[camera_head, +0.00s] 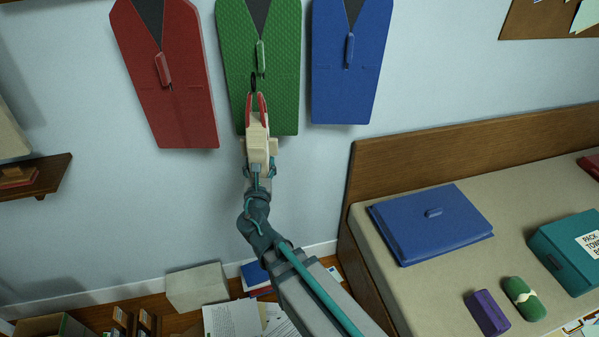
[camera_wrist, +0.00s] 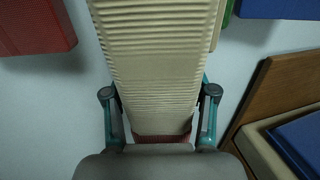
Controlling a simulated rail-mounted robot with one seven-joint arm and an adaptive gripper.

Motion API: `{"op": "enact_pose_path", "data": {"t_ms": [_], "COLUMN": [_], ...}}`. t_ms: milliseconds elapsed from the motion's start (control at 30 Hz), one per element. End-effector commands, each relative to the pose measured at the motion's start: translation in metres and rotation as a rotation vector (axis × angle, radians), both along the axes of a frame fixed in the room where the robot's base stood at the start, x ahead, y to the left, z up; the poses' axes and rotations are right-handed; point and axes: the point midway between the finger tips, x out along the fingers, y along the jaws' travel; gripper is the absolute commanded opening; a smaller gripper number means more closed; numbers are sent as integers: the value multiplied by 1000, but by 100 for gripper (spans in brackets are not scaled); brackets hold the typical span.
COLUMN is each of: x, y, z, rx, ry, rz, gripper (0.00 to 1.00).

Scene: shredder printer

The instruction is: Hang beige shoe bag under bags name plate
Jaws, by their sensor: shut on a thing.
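The beige shoe bag (camera_head: 257,138) is in front of the lower part of the green hanging garment in the head view. It is small, pale, and roughly upright, with a red loop at its top and a small dark shape above that. In the wrist view the ribbed beige bag (camera_wrist: 155,60) fills the middle, with a red strip at its lower end. My gripper (camera_head: 259,168) is shut on the bag from below; its teal-jointed fingers show on both sides in the wrist view (camera_wrist: 160,105). No bags name plate is in view.
A red garment (camera_head: 180,100), the green one (camera_head: 285,60) and a blue one (camera_head: 345,95) hang on the wall. A bench (camera_head: 395,225) with a blue folded item (camera_head: 430,220) stands at right. A wooden shelf (camera_head: 50,178) is at left. Papers and boxes lie below.

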Motion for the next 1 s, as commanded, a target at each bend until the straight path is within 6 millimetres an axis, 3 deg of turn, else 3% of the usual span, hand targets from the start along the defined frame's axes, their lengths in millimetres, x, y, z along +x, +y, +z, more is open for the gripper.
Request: {"op": "enact_pose_path", "data": {"t_ms": [33, 100, 500, 767, 1000], "x": [-3, -8, -45, -42, -50], "y": [21, 46, 170, 253, 329], "z": [16, 28, 85, 130, 185], "rx": [-5, -10, -45, -26, -13], "ry": [-3, -4, -6, -2, 0], "rz": [58, 132, 502, 723, 948], "gripper": [8, 8, 8, 8, 8]}}
